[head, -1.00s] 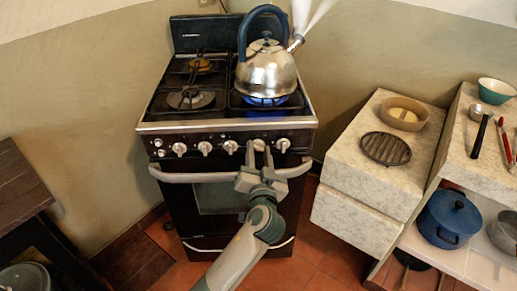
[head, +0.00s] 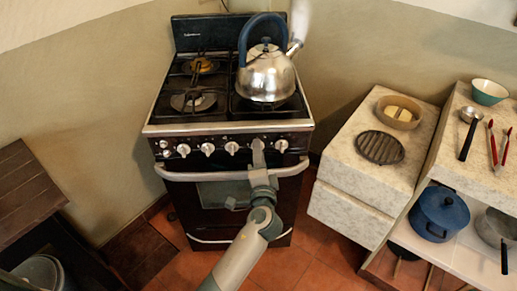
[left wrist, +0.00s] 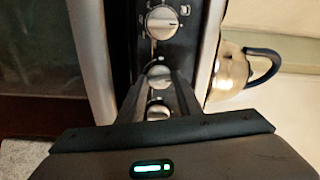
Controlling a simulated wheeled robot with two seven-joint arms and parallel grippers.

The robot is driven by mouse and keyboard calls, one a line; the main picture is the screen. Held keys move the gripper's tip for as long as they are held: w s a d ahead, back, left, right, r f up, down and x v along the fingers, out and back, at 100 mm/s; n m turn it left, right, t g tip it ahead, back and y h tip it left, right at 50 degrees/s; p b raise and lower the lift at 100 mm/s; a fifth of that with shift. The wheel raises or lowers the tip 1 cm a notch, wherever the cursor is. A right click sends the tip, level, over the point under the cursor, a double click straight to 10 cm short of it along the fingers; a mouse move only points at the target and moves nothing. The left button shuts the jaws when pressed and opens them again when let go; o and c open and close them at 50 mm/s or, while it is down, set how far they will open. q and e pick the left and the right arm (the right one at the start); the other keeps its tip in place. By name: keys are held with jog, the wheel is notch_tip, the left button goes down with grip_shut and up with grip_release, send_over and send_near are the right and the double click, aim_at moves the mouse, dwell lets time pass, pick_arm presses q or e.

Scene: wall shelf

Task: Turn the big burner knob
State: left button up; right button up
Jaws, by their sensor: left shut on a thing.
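The stove (head: 231,190) has a row of pale knobs on its dark front panel. My left gripper (head: 258,150) is shut on the burner knob second from the right and hides it in the head view. In the left wrist view this knob (left wrist: 158,76) shows between the fingertips, with a neighbouring knob (left wrist: 162,22) above. A silver kettle (head: 266,76) with a blue handle stands on the right front burner. No flame shows under it, and faint steam rises from its spout. My right gripper is in no view.
An oven handle bar (head: 200,176) runs just below the knobs. A stone counter (head: 350,180) at right holds a bowl (head: 397,113) and a round grate (head: 380,147). A blue pot (head: 440,214) sits on a lower shelf. Open floor lies in front.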

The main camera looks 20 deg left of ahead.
pick_arm(q)
jog(key=shift+d+m+p, duration=0.1)
jog(key=shift+m+p, duration=0.45)
jog(key=shift+m, duration=0.65)
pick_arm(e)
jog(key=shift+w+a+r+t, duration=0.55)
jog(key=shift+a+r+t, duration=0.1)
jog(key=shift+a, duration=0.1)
pick_arm(q)
jog(key=o, duration=1)
jog(key=shift+o, duration=0.2)
jog(key=shift+s+d+f, duration=0.1)
jog(key=shift+s+d, duration=0.1)
jog(key=shift+s, duration=0.35)
jog(key=b+v, duration=0.3)
jog(key=v, duration=1.3)
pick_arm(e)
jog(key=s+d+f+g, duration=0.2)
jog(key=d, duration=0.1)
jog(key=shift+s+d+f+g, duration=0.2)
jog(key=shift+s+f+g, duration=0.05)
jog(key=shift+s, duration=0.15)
